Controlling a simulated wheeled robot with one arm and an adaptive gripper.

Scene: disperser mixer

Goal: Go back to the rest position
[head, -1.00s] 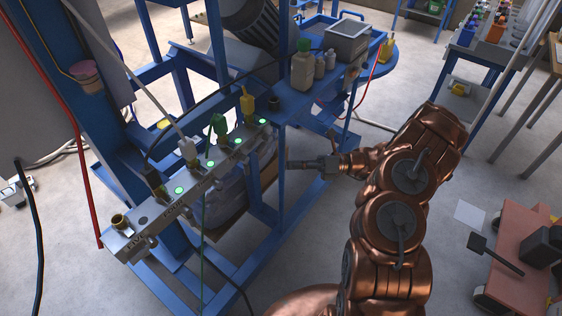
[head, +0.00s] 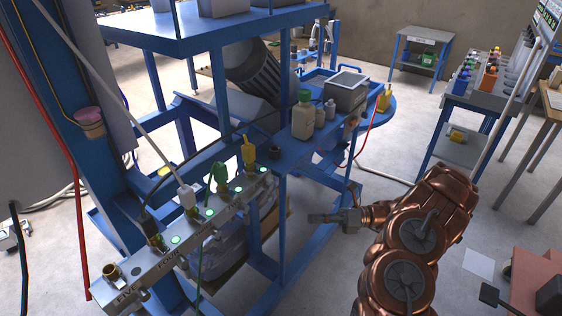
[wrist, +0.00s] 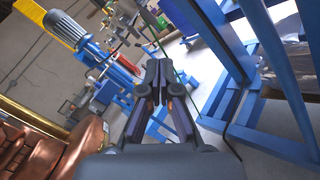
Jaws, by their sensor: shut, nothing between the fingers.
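My gripper (head: 328,217) is at the end of my copper-coloured arm, to the right of the blue machine frame in the head view. It points left, a short way from a blue upright, with no object in it. The metal connector panel (head: 190,240) with lit green rings and several plugs is on the frame's front, left of my gripper.
The blue frame (head: 281,215) stands close to my gripper's left. Bottles (head: 304,115) and a grey box (head: 346,90) stand on its blue shelf. A salmon-coloured cart (head: 535,280) is at the lower right.

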